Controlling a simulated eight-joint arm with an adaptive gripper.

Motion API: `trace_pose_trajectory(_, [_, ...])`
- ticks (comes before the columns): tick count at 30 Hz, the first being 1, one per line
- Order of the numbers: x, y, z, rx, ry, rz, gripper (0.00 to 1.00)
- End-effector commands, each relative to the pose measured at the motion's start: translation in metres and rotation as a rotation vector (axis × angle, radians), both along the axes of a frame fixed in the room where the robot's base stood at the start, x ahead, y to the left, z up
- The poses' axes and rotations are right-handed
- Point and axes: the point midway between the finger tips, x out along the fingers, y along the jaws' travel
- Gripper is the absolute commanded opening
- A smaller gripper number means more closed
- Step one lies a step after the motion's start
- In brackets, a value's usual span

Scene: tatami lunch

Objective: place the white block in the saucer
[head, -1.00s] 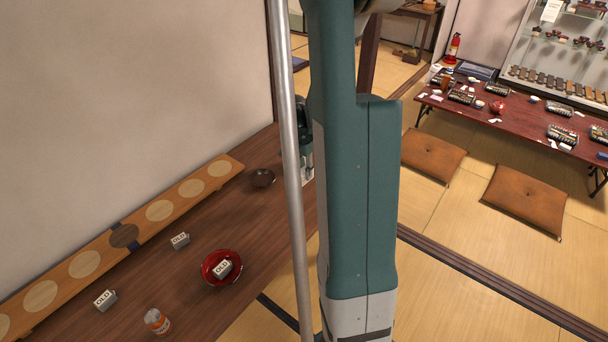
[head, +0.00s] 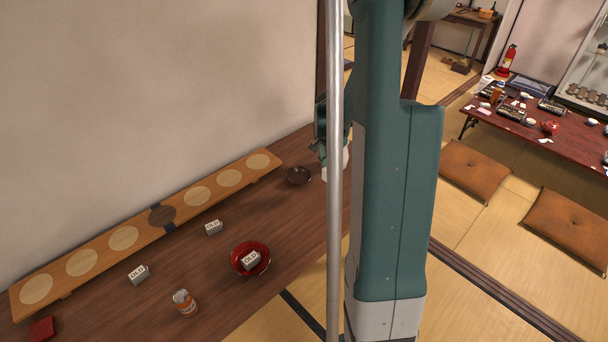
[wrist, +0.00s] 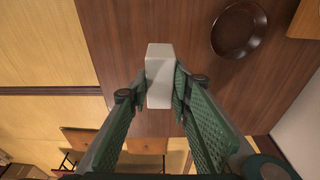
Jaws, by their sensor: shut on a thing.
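In the wrist view my gripper (wrist: 161,88) is shut on the white block (wrist: 160,58), with one green finger on each side. The block is over the brown wooden table, apart from the dark round saucer (wrist: 240,28), which lies to the upper right and looks empty. In the head view the dark saucer (head: 299,176) sits near the far end of the long table, just left of the pole. My gripper (head: 321,145) is partly visible there beside the pole, near the saucer. The pole and my arm hide much of it.
A red dish (head: 237,264) holds a block marked OLD (head: 251,259). Two other OLD blocks (head: 214,228) (head: 139,274), an orange-labelled bottle (head: 186,303) and a red item (head: 42,328) stand on the table (head: 215,285). A long board with discs (head: 95,254) lies along the wall.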

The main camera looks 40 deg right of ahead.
Motion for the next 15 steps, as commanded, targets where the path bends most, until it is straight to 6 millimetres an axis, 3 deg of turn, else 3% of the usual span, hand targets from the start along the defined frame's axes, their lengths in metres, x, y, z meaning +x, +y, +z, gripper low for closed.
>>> trace_pose_trajectory(9, [0.092, 0.017, 0.013, 0.0, 0.0, 0.019, 0.09])
trace_pose_trajectory(15, [0.137, 0.03, 0.017, 0.0, 0.0, 0.026, 0.09])
